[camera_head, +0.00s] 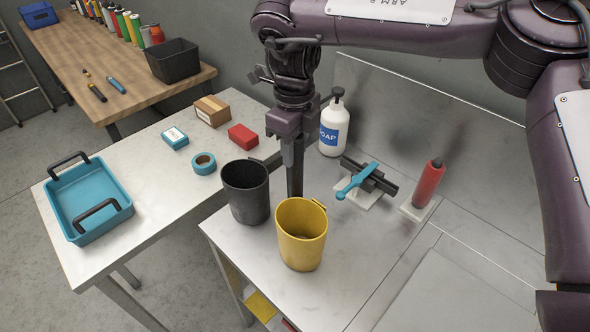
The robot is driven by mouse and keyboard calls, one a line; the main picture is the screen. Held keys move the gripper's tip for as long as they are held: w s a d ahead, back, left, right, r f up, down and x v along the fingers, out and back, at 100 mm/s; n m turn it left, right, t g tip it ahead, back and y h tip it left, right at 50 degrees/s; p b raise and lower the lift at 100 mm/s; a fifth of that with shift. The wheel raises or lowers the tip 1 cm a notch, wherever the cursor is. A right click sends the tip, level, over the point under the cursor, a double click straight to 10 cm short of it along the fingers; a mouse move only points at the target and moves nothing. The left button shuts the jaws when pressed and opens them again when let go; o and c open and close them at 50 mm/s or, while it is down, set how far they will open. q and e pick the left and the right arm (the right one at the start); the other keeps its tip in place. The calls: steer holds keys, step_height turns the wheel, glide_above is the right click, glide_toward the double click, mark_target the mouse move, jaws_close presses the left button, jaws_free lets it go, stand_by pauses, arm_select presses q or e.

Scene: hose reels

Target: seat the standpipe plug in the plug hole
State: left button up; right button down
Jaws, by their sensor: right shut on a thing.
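My right gripper (294,188) points straight down between a black cup and a yellow cup. It is shut, and its tips end behind the yellow cup's far rim. What it holds is hidden there. I cannot tell whether its tips touch either cup. A red cylinder with a black top (429,184) stands upright on a white plate (416,212) at the right. I cannot tell whether this is the standpipe plug. I cannot make out the plug hole. My left gripper is not in view.
The black cup (245,192) and yellow cup (302,240) stand near the counter's front edge. Behind are a soap bottle (333,128) and a blue-levered valve (358,182). A grey recessed area (430,295) lies at right. The left table holds a blue tray (70,180) and small boxes.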

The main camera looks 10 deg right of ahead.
step_height(320, 180, up, 10)
steer(key=shift+f+p, duration=0.25)
steer(key=shift+p, duration=0.35)
steer(key=shift+w+r, duration=0.1)
steer(key=shift+r, duration=0.1)
steer(key=shift+d+r+m, duration=0.1)
steer(key=shift+m, duration=0.4)
steer(key=m, duration=0.2)
steer(key=d+m, duration=0.1)
steer(key=m, duration=0.2)
steer(key=shift+f, duration=0.2)
steer(key=d+f+n, duration=0.1)
steer(key=d+n, duration=0.2)
steer(key=n, duration=1.3)
steer(key=s+d+f+n, duration=0.1)
steer(key=d+f+n, duration=0.1)
steer(key=n, duration=1.5)
steer(key=shift+s+d+f, duration=0.2)
steer(key=shift+d, duration=0.7)
